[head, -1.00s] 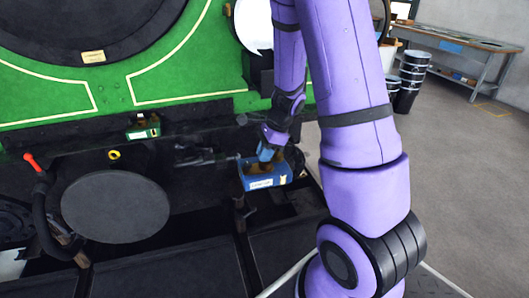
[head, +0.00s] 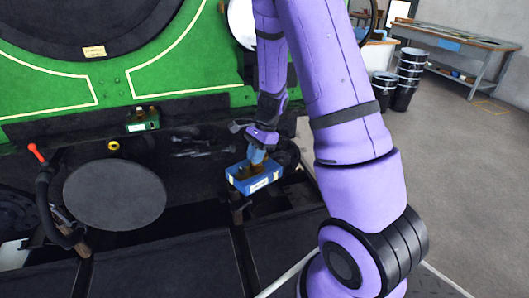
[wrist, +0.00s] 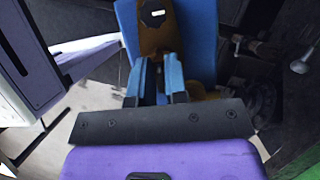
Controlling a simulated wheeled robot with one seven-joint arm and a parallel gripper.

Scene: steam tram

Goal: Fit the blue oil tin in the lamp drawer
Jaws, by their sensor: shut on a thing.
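The blue oil tin (head: 240,185) is a blue box with a pale label and a brown upper part. My gripper (head: 257,157) is shut on the brown part and holds the tin, slightly tilted, over the dark ledge right of centre. In the wrist view the tin (wrist: 199,40) lies beyond the blue fingertips of my gripper (wrist: 161,75), with its brown part between them. I cannot pick out the lamp drawer with certainty; dark recesses lie below and around the tin, and my arm hides the area to its right.
A green tin-like box (head: 142,121) stands on the ledge by the green panel (head: 180,65). A round dark plate (head: 115,194) and a red-tipped lever (head: 38,155) are at the left. Stacked drums (head: 408,78) and a workbench (head: 465,50) stand at the back right, with open floor.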

